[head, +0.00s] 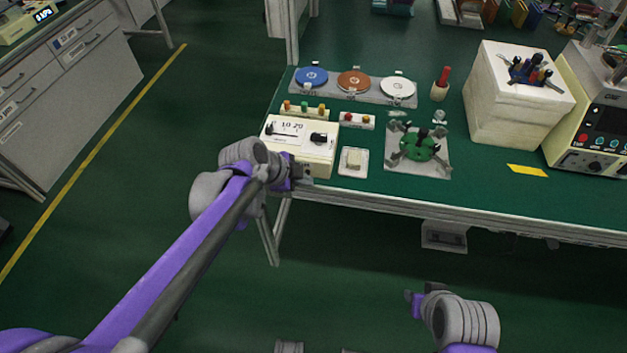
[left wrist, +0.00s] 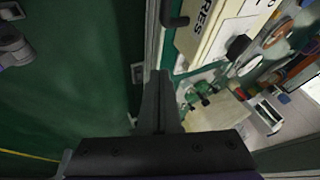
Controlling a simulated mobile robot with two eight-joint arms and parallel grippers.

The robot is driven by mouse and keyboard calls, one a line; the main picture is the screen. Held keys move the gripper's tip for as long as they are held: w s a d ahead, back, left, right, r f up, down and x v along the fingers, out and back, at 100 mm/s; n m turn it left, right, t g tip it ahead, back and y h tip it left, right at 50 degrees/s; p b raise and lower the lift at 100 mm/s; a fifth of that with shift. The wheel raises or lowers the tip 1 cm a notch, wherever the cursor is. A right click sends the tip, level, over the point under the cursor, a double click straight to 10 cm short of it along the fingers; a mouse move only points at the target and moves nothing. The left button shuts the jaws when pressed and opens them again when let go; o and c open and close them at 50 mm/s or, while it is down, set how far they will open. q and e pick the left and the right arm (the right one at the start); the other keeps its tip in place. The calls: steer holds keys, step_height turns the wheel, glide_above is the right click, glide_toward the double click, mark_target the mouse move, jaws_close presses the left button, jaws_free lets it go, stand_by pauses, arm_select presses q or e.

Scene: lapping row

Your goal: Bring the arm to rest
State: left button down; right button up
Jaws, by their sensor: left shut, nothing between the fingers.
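My left arm reaches in from the left in the head view. Its gripper (head: 304,182) is at the bench's front edge, by the lower front corner of a cream control box (head: 299,147) with a dial and a black knob. In the left wrist view the fingers (left wrist: 161,88) are together and empty, and the box (left wrist: 212,32) is just beyond them; I cannot tell whether they touch it. My right gripper (head: 413,303) is low at the right, in front of the bench over the floor, and its fingers are too small to read.
The green bench top (head: 480,193) carries a tray with blue, brown and white discs (head: 398,87), a small white pad (head: 353,161), a green clamp fixture (head: 418,146), a white block with tools (head: 490,110) and an instrument (head: 597,130). The floor before the bench is clear.

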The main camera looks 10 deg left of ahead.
arm_select(q)
steer(key=s+a+r+n+y+p, duration=0.2)
steer(key=s+a+n+p, duration=0.2)
steer(key=s+n, duration=0.4)
steer(key=s+a+r+n+y+p, duration=0.2)
steer(key=s+a+r+n+p, duration=0.1)
steer(key=s+n, duration=0.6)
steer(key=s+a+p, duration=0.1)
steer(key=s, duration=0.3)
steer(key=shift+y, duration=0.4)
stand_by(0.5)
